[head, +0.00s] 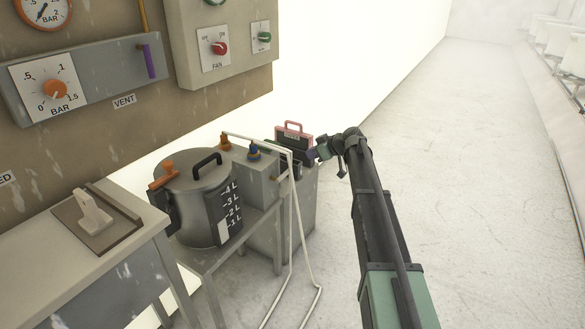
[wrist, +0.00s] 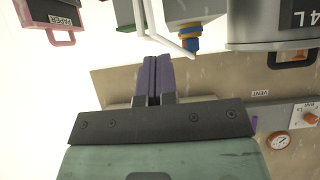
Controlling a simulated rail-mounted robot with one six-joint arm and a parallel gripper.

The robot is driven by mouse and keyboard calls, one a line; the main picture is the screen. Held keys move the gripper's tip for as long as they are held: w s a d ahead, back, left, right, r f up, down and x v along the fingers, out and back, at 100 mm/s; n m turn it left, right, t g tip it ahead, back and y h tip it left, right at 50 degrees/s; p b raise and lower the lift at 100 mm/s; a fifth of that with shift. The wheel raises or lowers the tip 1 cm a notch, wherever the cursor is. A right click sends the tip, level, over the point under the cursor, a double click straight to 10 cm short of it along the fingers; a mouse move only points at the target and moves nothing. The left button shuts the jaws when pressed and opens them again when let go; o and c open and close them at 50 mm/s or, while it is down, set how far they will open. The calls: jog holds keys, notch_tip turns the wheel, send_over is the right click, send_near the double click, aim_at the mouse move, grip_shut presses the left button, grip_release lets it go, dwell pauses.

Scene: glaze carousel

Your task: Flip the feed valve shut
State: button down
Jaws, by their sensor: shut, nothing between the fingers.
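No valve in view carries a readable feed label. At the left edge of the head view a cut-off label (head: 5,179) shows only "ED"; what it belongs to is out of frame. A purple lever (head: 149,61) hangs on the wall panel beside a "VENT" label (head: 125,101). An orange handle (head: 163,177) shows at the steel pot's left side. My gripper (head: 311,154) is at the right, beyond the pot and apart from these levers. In the wrist view its purple fingers (wrist: 152,75) are together and hold nothing.
The steel pot (head: 197,215) stands on a metal stand. A grey box has orange and blue fittings (head: 254,151) on top. A white pipe frame (head: 293,185) rises beside it. A pink-handled case (head: 293,142) sits behind. The floor to the right is clear.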

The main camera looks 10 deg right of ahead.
jog(key=b, duration=0.6)
send_over(291, 169)
jog(key=s, duration=0.3)
notch_tip(291, 169, down, 6)
jog(key=f+b, duration=0.3)
jog(key=shift+w+a+f+b, duration=0.2)
jog(key=shift+w+f+b, duration=0.05)
jog(key=shift+f+b, duration=0.1)
jog(key=shift+r, duration=0.1)
jog(key=shift+s, duration=0.1)
jog(key=shift+f, duration=0.2)
